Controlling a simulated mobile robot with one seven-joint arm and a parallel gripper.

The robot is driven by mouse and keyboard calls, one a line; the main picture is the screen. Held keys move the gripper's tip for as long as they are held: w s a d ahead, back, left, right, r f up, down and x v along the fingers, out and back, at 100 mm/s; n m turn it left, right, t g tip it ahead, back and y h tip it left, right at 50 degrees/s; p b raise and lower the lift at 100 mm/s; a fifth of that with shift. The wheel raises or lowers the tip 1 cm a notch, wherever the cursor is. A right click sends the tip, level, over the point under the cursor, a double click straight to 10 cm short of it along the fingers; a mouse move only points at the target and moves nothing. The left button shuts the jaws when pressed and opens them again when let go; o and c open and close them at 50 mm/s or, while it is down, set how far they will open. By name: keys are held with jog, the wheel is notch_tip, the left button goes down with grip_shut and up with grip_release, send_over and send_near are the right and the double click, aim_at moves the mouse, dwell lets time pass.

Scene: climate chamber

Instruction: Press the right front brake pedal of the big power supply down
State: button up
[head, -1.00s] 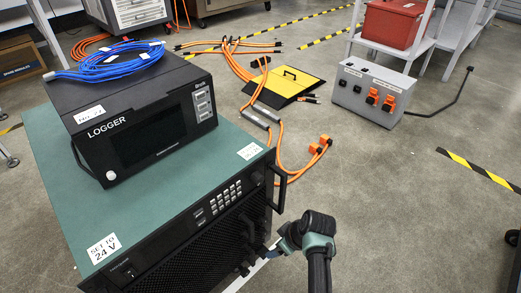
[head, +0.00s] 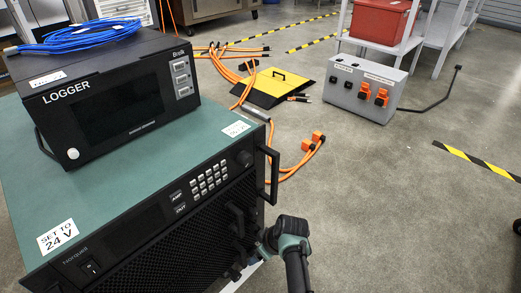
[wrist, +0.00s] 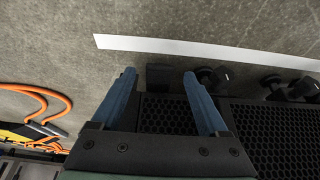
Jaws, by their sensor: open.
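The big power supply (head: 110,205) has a teal top and a black perforated front, and fills the lower left of the head view. Its grille (wrist: 265,130) also shows in the wrist view. My gripper (wrist: 160,75) is open and empty, its two blue fingers apart in front of the grille near its lower edge. In the head view my gripper (head: 258,252) is beside the front's right end. Dark caster or pedal parts (wrist: 214,78) show beside the right fingertip, with more (wrist: 292,88) farther right. A dark block (wrist: 160,77) shows between the fingertips. I cannot tell which part is the brake pedal.
A black logger (head: 115,95) with a blue cable (head: 80,35) stands on the power supply. Orange cables (head: 290,170) lie on the floor behind, near a yellow ramp (head: 280,85) and a grey box (head: 366,90).

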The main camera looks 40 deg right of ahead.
jog(key=shift+w+f, duration=0.1)
jog(key=shift+f, duration=0.05)
grip_shut()
jog(key=shift+s+f+t, duration=0.35)
jog(key=shift+f+t, duration=0.3)
jog(key=shift+t, duration=0.15)
jog(key=shift+f+t, duration=0.4)
jog(key=shift+t, duration=0.45)
jog(key=shift+f+t, duration=0.4)
jog(key=shift+t, duration=0.45)
grip_release()
